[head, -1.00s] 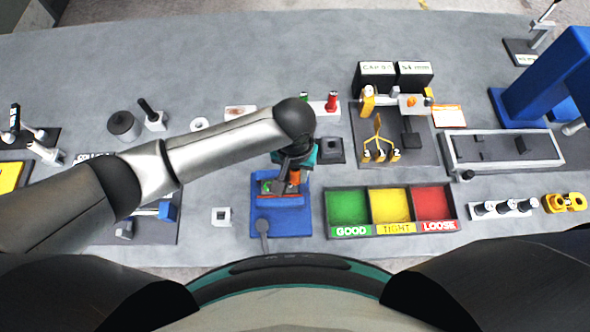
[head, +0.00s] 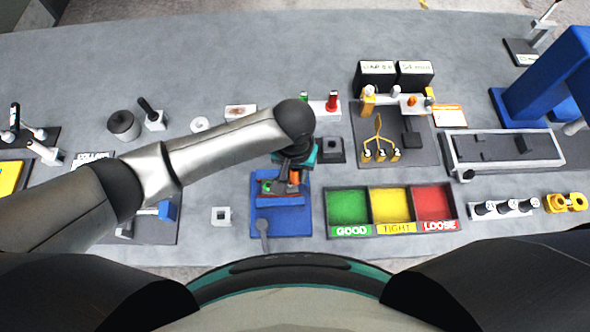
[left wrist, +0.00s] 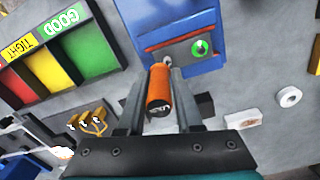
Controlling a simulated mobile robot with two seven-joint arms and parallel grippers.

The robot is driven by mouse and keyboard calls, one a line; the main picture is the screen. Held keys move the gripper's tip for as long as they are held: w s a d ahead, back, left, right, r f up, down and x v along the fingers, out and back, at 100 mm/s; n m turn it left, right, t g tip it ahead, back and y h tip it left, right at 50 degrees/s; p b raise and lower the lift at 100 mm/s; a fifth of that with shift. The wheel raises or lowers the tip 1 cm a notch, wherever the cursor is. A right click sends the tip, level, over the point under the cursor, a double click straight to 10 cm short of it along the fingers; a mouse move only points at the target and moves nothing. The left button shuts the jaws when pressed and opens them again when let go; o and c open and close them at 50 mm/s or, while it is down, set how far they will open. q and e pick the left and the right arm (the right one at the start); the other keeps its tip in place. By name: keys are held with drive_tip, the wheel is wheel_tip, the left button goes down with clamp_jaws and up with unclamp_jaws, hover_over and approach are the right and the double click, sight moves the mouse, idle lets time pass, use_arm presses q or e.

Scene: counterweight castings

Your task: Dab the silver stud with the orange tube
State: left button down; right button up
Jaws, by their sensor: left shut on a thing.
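My left gripper (left wrist: 160,98) is shut on the orange tube (left wrist: 158,88), which lies between its two grey fingers. In the head view the orange tube (head: 295,177) shows under my left gripper (head: 287,182), over the far part of a blue vise-like fixture (head: 280,220). The fixture also shows in the left wrist view (left wrist: 172,20). My right gripper is not in view.
A three-part tray (head: 392,231) marked GOOD, TIGHT and LOOSE stands right of the fixture.

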use_arm(q)
drive_tip(key=shift+f+b, duration=0.3)
drive_tip(key=shift+f, duration=0.3)
idle(0.4)
drive_tip(key=shift+s+f+p, duration=0.15)
drive_tip(key=shift+p, duration=0.25)
idle(1.9)
drive_tip(key=shift+r, duration=3.1)
